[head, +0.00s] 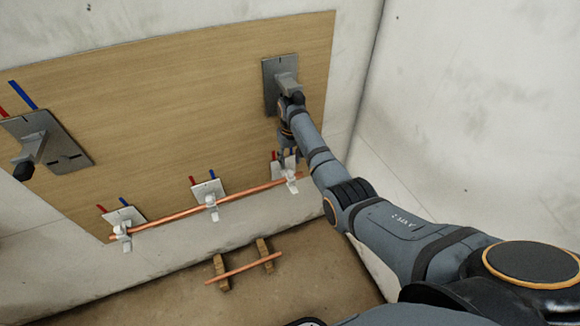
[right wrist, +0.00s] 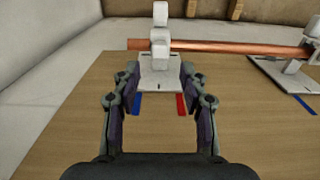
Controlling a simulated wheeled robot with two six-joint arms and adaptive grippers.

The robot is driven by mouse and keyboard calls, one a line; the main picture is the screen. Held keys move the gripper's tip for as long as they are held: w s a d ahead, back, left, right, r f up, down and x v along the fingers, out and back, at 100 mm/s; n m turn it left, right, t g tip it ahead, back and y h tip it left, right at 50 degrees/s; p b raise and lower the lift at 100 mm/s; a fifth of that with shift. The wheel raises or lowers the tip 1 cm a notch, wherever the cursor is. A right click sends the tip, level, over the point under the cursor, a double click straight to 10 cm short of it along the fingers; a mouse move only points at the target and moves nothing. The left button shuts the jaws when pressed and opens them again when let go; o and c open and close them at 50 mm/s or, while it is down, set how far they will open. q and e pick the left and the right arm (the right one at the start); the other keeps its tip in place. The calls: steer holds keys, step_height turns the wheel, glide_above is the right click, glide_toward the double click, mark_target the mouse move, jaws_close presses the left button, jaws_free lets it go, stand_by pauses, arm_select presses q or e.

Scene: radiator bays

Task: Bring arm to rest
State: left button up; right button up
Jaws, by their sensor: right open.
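My right arm (head: 395,225) reaches in from the lower right to the wooden panel. My right gripper (head: 285,155) is partly hidden by the arm near the right end of the copper pipe (head: 200,210). In the right wrist view the right gripper (right wrist: 160,75) is open with nothing between its fingers. Beyond its fingertips are a white clip (right wrist: 160,38) on a plate (right wrist: 160,84) and the copper pipe (right wrist: 225,47). I cannot tell whether the fingers touch the plate. My left gripper is out of view.
The wooden panel (head: 170,110) bears a grey bracket (head: 42,142) at left and another (head: 280,72) beside my right wrist. White clips (head: 212,205) hold the pipe along the panel's lower edge. Another copper rod (head: 245,268) lies across two wooden blocks below. A wall corner rises at right.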

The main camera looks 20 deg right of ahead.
steer(key=shift+r, duration=0.45)
